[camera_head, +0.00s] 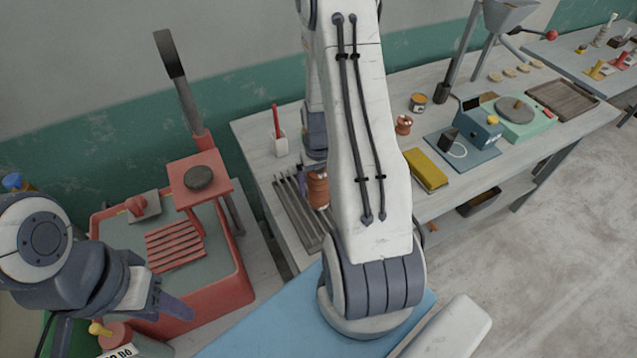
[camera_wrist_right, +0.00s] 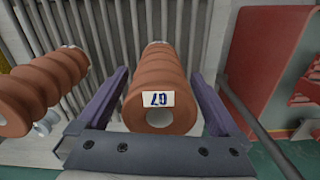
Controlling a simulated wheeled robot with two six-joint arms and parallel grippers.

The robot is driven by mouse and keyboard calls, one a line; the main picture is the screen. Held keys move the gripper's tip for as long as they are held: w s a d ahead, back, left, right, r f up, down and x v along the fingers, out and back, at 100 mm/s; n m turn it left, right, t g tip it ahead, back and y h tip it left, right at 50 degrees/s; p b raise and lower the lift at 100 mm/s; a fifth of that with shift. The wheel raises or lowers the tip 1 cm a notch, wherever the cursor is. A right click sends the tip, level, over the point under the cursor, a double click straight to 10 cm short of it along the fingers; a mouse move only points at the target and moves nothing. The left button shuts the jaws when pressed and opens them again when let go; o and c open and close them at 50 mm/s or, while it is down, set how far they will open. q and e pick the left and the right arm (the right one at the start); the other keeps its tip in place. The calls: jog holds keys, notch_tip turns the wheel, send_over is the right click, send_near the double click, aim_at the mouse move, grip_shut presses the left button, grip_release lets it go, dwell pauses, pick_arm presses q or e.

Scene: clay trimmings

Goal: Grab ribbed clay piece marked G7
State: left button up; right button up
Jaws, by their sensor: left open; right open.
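In the right wrist view, a ribbed reddish-brown clay piece (camera_wrist_right: 157,80) lies on a slatted rack (camera_wrist_right: 108,30). Its white end label is upside down and seems to read G7. My right gripper (camera_wrist_right: 160,76) is open, with one purple finger on each side of this piece; I cannot tell whether they touch it. A second ribbed piece (camera_wrist_right: 42,88) lies to the left, outside the fingers. In the head view a ribbed clay piece (camera_head: 318,188) shows on the rack, partly hidden by my right arm. My left gripper (camera_head: 165,303) is open and empty at lower left.
A red tub (camera_head: 240,290) with a raised red stand (camera_head: 217,168) is left of the workbench (camera_head: 255,135). A yellow block (camera_head: 426,170), a blue device (camera_head: 478,125) and a green scale (camera_head: 530,120) stand right of my right arm. A red-handled tool (camera_head: 277,125) stands behind the rack.

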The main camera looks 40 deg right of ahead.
jog(key=shift+f, duration=1.1)
grip_shut()
jog(key=shift+w+r, duration=0.1)
jog(key=shift+r, duration=0.05)
